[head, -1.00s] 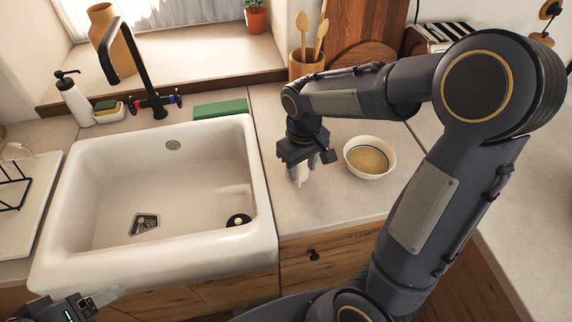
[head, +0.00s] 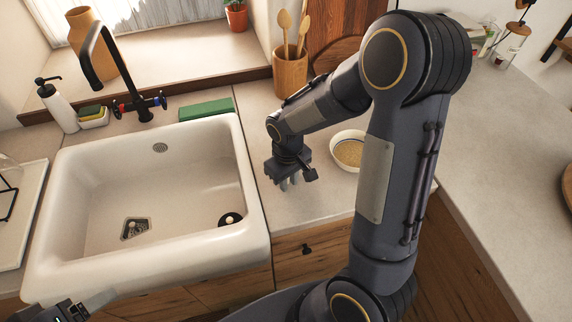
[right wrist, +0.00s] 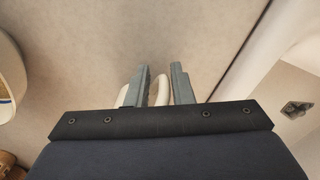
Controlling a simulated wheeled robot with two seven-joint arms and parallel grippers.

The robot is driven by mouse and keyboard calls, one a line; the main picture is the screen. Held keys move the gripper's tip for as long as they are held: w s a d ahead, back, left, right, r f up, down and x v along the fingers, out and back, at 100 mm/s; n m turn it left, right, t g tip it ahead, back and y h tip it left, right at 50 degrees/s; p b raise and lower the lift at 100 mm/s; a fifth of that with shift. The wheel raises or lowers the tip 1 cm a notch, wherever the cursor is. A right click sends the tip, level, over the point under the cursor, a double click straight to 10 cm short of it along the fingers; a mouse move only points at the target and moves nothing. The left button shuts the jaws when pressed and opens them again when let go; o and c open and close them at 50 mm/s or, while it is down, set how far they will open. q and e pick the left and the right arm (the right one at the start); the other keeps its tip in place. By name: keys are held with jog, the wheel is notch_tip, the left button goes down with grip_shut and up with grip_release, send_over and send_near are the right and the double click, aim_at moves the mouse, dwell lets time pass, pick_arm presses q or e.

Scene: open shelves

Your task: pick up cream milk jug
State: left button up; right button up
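In the right wrist view, a cream curved piece (right wrist: 160,91), which looks like the jug's handle, shows between the two fingers of my right gripper (right wrist: 160,85). A cream patch beside the left finger may be more of the jug; the rest is hidden under the gripper. The fingers stand apart, with a gap beside the piece. In the head view my right gripper (head: 290,182) points down at the counter between sink and bowl, and I cannot make out the jug there. Part of my left gripper (head: 85,304) shows at the lower left edge; its opening is unclear.
A bowl of grain (head: 348,150) stands just right of my right gripper, partly behind my arm. The white sink (head: 95,175) is to its left. The right-hand counter (head: 500,130) has clear room.

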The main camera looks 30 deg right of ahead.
grip_shut()
jog(key=shift+r, duration=0.15)
